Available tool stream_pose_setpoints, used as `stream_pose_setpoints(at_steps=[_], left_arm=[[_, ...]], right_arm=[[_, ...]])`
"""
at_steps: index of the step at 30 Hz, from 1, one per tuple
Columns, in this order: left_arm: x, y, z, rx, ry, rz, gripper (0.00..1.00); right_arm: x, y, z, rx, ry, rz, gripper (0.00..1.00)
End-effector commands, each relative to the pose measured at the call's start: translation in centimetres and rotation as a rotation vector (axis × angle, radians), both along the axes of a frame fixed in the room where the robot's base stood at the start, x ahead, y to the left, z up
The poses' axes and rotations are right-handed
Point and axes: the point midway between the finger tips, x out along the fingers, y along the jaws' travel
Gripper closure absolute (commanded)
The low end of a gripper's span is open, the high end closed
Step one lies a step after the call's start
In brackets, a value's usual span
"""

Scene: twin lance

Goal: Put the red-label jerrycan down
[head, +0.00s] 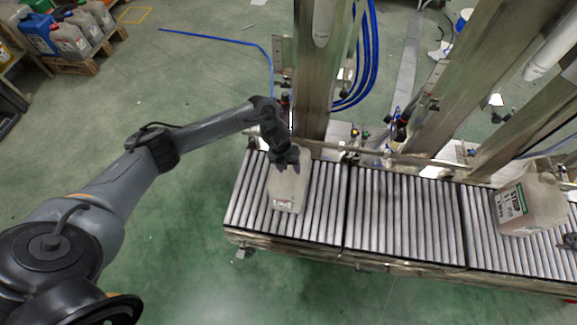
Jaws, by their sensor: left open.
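A pale, translucent jerrycan (289,191) stands on the left part of the roller conveyor. The label on its near face is too small and pale for me to tell its colour. My left gripper (286,160) is over the top of this can, by its handle, with its jaws open. Whether the fingers touch the handle is hidden. A second jerrycan (538,207), with a white and green label marked as syrup, stands on the right part of the conveyor. A dark part at the right edge (570,240) may be my right gripper; its jaws cannot be made out.
The roller conveyor (402,215) is empty between the two cans. Steel frame posts (318,80) and blue hoses (366,60) rise behind it. Several jerrycans stand on a wooden pallet (88,58) at the far left. The green floor in front is clear.

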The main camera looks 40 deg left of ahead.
Motion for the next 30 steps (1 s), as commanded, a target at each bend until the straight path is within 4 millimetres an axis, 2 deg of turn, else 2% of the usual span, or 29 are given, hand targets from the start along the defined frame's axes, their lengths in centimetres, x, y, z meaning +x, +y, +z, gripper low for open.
stream_pose_setpoints(at_steps=[8, 22, 27, 30], left_arm=[[0.0, 0.2, 1.2, 0.0, -0.001, 0.001, 0.47], [-0.8, 1.5, 9.2, -0.001, -0.003, -0.001, 0.47], [-1.1, 1.8, 11.1, 0.0, -0.002, -0.001, 0.47], [-1.2, 1.5, 11.5, -0.004, -0.005, 0.002, 0.47]], right_arm=[[0.0, 0.1, 0.7, 0.005, 0.0, -0.004, 1.0], [0.0, 0.2, 3.4, 0.01, -0.001, -0.006, 1.0], [0.0, 0.2, 3.9, 0.009, -0.001, -0.005, 1.0], [0.0, 0.2, 4.1, 0.008, -0.001, -0.005, 1.0]])
